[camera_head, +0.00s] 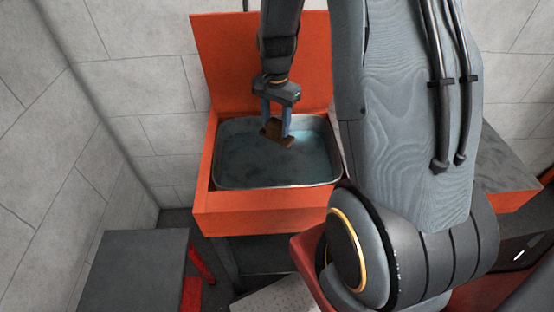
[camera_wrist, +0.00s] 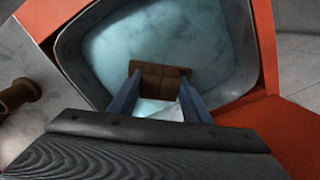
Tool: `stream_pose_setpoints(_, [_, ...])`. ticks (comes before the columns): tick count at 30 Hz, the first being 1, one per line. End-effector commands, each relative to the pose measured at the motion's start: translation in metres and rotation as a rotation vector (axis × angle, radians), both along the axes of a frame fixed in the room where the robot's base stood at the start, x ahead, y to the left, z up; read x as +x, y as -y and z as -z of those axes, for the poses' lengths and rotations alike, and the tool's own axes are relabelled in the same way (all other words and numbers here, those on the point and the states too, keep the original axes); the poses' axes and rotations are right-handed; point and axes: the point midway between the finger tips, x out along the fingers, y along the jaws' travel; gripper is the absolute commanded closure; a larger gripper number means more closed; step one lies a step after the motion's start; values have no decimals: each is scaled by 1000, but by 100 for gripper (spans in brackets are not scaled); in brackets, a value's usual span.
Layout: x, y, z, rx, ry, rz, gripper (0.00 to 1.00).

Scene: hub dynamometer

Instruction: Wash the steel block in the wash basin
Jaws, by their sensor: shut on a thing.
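The wash basin (camera_head: 228,184) is a metal tub with bluish liquid, set in an orange-red cabinet. My gripper (camera_head: 276,130) points down over the basin, with its two blue fingers shut on a brown, dirty-looking block, which I take for the steel block (camera_head: 272,129). The block is tilted in the head view and appears at or just above the liquid; I cannot tell whether it touches it. In the wrist view the block (camera_wrist: 160,76) sits between the fingertips (camera_wrist: 160,90), with the basin (camera_wrist: 226,20) behind it. The fingers hide part of the block.
The orange-red cabinet (camera_head: 250,222) has a raised back panel (camera_head: 225,60) behind the basin. A dark grey table (camera_head: 135,270) stands at the lower left. A brown cylindrical part (camera_wrist: 18,95) shows at the left of the wrist view. My arm hides the area right of the basin.

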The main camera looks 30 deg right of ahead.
Motion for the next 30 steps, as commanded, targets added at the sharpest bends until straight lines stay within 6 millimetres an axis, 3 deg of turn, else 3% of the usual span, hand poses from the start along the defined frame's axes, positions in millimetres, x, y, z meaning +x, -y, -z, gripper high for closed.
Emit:
stream_pose_setpoints(16, [0, 0, -39, 0, 2, 0, 100])
stream_pose_setpoints(30, [1, 0, -41, 0, 1, 0, 100])
